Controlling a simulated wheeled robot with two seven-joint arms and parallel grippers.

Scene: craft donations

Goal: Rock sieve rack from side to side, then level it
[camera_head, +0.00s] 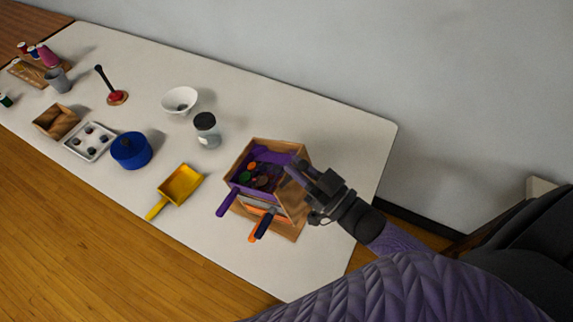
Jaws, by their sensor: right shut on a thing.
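The sieve rack (289,203) is a brown wooden frame near the right end of the white table. A purple sieve (264,157) sits at its top with several dark, green and orange round pieces in it. Purple, orange and dark blue handles stick out at its front. The rack looks tilted over a brown board or tray (285,234) under it. My right gripper (300,178) is at the rack's right side, shut on the rack; its fingertips are partly hard to make out. My left gripper is not in view.
A yellow dustpan (182,184) lies left of the rack. A jar with a dark lid (207,130), a white bowl (180,101), a blue round container (131,150), a white tray (107,136) and a wooden box (56,121) stand farther left. The table (352,145) is bare behind the rack.

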